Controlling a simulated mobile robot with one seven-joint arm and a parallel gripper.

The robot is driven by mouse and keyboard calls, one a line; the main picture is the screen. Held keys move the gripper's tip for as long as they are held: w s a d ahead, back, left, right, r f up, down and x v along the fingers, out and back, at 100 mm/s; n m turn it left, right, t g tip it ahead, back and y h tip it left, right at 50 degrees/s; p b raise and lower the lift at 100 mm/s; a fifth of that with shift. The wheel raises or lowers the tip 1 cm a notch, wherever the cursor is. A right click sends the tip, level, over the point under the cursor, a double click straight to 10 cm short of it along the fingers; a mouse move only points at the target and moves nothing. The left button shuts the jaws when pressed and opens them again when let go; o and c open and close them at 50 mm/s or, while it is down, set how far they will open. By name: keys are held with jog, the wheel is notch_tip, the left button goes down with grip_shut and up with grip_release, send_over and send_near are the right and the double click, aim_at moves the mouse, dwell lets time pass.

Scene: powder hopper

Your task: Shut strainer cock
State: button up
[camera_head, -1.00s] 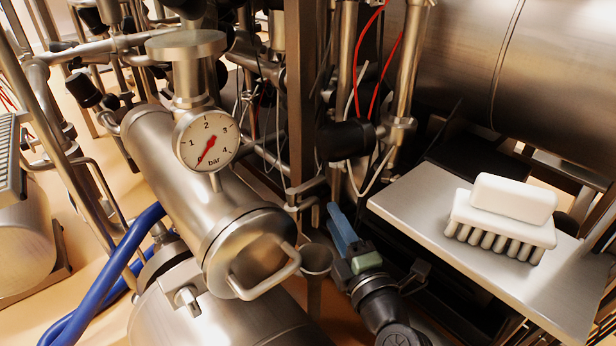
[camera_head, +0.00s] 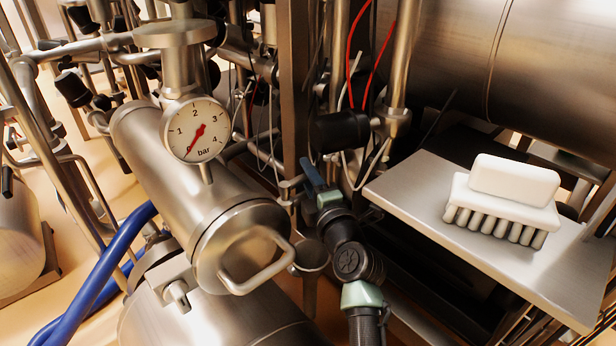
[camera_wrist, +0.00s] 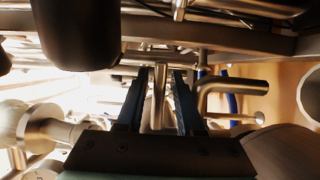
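My gripper (camera_head: 309,166), with blue fingers on a dark body, reaches in among the pipes right of a steel cylinder (camera_head: 170,165) with a looped handle on its end cover. In the wrist view my gripper (camera_wrist: 160,85) is open. A slim upright steel bar (camera_wrist: 160,92), which looks like a lever, shows between the fingers with a gap on each side. A bent steel rod (camera_wrist: 232,85) is just right of the fingers. I cannot tell for sure which part is the strainer cock; in the head view the spot at my fingertips is mostly hidden.
A pressure gauge (camera_head: 197,130) stands on the cylinder, its red needle near 0. A steel shelf (camera_head: 410,205) with a white brush (camera_head: 505,200) is at right. Blue hoses (camera_head: 112,262) run at lower left. Posts, pipes and red wires crowd the space around my arm.

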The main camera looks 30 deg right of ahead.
grip_shut()
jog(key=shift+f, duration=0.1)
dwell(1.2)
